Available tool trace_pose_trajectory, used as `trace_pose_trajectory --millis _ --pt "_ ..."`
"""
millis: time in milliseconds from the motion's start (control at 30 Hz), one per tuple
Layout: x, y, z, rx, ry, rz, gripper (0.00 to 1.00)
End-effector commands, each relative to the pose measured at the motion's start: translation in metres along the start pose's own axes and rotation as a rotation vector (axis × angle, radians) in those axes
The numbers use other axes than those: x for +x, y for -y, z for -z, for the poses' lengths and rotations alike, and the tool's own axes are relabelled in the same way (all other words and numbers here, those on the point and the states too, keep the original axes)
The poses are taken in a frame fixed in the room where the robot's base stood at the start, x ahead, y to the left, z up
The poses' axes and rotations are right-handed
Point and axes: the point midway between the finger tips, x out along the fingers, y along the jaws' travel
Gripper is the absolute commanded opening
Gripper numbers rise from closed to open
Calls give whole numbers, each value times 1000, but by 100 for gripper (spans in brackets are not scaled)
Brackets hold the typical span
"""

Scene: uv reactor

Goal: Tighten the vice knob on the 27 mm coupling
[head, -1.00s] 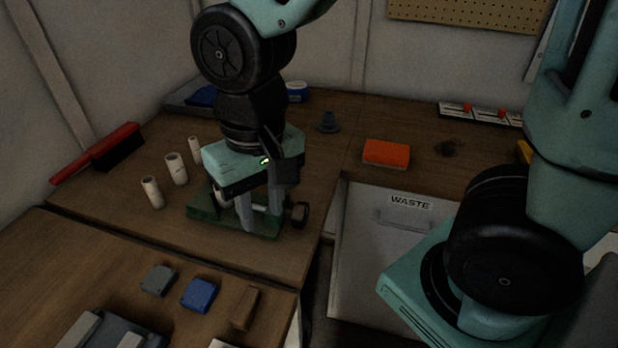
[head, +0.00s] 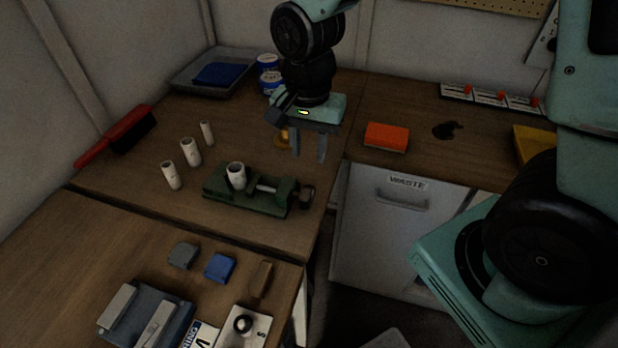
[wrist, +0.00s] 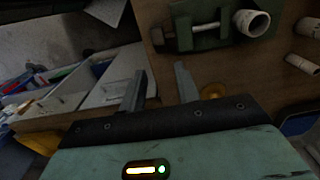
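The green vice (head: 220,193) sits near the front edge of the wooden bench. A white coupling (head: 236,177) stands upright in it, toward the left end. The dark vice knob (head: 307,195) is at the right end of the screw. The wrist view shows the coupling (wrist: 256,22), the vice (wrist: 205,42) and the knob (wrist: 162,40) at the top. My gripper (head: 308,157) is open and empty, behind and above the knob, fingers pointing down. The fingers (wrist: 160,78) are apart from the vice. I cannot read the coupling's size or tell how tightly it is held.
Several white couplings (head: 190,152) stand left of the vice. An orange block (head: 386,137) lies to the right, behind the waste drawer (head: 403,203). A brass-coloured object (head: 282,138) is just behind my gripper. A red brush (head: 125,130) lies at the left.

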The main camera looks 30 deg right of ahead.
Motion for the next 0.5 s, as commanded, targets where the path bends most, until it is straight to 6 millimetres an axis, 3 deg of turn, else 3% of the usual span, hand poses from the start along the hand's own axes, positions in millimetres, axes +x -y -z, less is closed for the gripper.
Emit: trace_pose_trajectory --millis 200,500 --pt "46 -1 -1 -2 3 -6 32" --pt "86 0 0 -2 1 -2 32"
